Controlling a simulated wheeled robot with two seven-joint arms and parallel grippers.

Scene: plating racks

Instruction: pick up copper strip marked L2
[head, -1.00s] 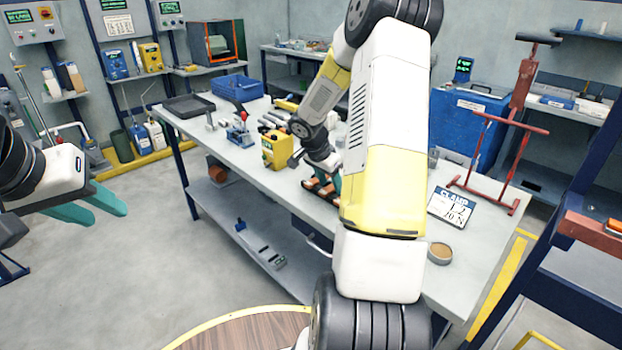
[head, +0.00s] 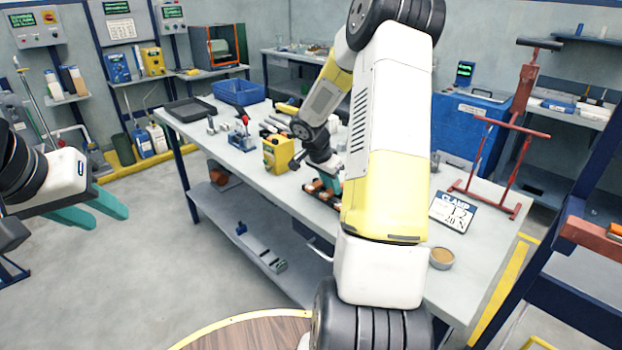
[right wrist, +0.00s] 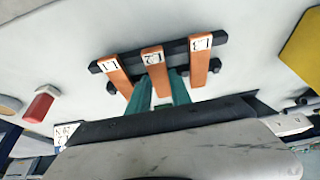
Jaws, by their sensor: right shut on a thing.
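In the right wrist view the copper strip marked L2 (right wrist: 156,72) lies between strip L1 (right wrist: 118,77) and strip L3 (right wrist: 199,66), its labelled end on a black rack (right wrist: 176,53). The teal fingers of my right gripper (right wrist: 159,90) close on the lower part of strip L2.
The workbench (head: 480,250) also holds a yellow box (head: 277,153) beside the rack, a clamp sign (head: 453,212), a round tin (head: 441,256) and a red stand (head: 505,165). A blue bin (head: 238,92) and dark tray (head: 190,108) sit at its far end.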

